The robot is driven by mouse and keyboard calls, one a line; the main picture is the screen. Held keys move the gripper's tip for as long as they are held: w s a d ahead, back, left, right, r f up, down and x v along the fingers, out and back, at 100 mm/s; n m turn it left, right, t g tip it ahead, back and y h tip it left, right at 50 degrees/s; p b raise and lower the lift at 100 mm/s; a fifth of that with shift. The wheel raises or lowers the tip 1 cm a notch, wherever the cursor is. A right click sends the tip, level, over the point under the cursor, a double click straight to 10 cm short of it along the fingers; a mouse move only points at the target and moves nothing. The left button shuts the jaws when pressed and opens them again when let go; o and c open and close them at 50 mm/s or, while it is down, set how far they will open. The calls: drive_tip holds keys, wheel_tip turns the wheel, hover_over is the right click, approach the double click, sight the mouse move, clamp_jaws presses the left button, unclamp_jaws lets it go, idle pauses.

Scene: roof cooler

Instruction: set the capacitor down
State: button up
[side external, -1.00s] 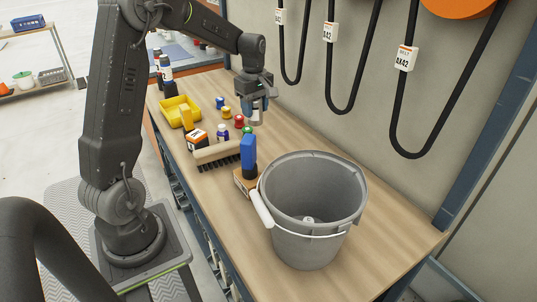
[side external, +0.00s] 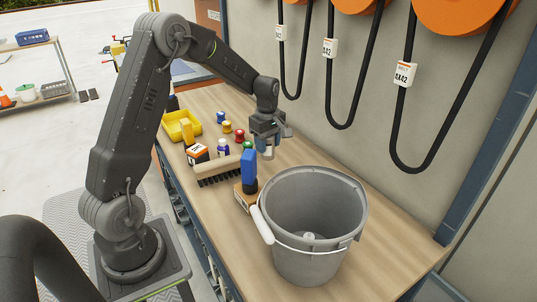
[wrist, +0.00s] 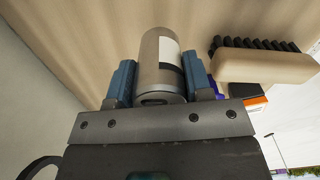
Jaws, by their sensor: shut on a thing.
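The capacitor (wrist: 161,62) is a grey metal cylinder with a white and dark label. In the wrist view my gripper (wrist: 160,80) is shut on it, with one blue finger on each side. In the side view my gripper (side external: 266,142) is over the bench behind the blue-handled tool, and the capacitor (side external: 267,154) shows only in small part below the fingers. I cannot tell whether its lower end touches the bench.
A grey bucket (side external: 270,226) stands on the bench (side external: 385,215) at front right, with a small pale object inside. Belts hang on the wall.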

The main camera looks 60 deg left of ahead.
sight(269, 154)
drive_tip(key=shift+w+d+f, duration=0.1)
drive_tip(key=shift+w+f, duration=0.05)
drive_tip(key=shift+f, duration=1.95)
drive_tip(key=shift+f, duration=0.1)
drive_tip(key=o, duration=1)
